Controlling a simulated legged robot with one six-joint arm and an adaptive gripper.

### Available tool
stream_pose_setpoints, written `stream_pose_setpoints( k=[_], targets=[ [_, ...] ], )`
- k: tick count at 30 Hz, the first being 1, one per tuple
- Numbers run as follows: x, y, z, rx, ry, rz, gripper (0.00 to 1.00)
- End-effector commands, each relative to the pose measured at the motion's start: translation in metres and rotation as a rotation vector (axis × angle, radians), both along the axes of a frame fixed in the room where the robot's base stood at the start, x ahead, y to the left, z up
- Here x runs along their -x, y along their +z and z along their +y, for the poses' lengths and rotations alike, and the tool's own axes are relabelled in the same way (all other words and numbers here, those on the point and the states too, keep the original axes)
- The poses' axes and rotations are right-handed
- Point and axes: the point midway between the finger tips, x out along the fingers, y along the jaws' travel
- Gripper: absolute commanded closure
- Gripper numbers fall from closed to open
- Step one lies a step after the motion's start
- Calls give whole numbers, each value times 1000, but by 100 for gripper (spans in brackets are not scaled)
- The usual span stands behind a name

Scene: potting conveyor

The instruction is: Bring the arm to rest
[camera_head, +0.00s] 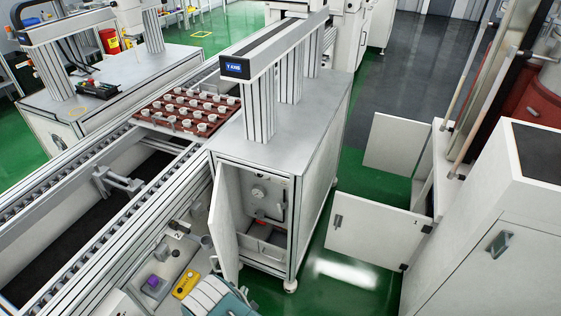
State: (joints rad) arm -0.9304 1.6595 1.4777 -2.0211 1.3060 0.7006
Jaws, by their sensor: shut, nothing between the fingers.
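My gripper is not clearly seen in this view. A pale, banded shape with teal parts shows at the bottom edge, cut off by the frame; it may be part of my arm, but I cannot tell. No fingers show on it.
A conveyor (95,262) runs diagonally, with a red-brown tray (186,112) of white pots on it. A cabinet (308,150) stands right of it, its front door (222,225) open. Another open cabinet door (375,232) juts out at right. Yellow (186,284) and purple (154,282) items lie on a bench. Green floor is clear between cabinets.

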Motion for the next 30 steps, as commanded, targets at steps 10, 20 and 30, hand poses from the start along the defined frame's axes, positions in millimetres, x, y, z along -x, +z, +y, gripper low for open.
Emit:
stream_pose_setpoints(
  k=[10, 20, 30],
  targets=[
    [-26, 44, -8, -30, -117, -14, 100],
    [-60, 116, -32, -85, -319, -23, 100],
    [-88, 246, -100, -236, -687, -7, 100]
  ],
)
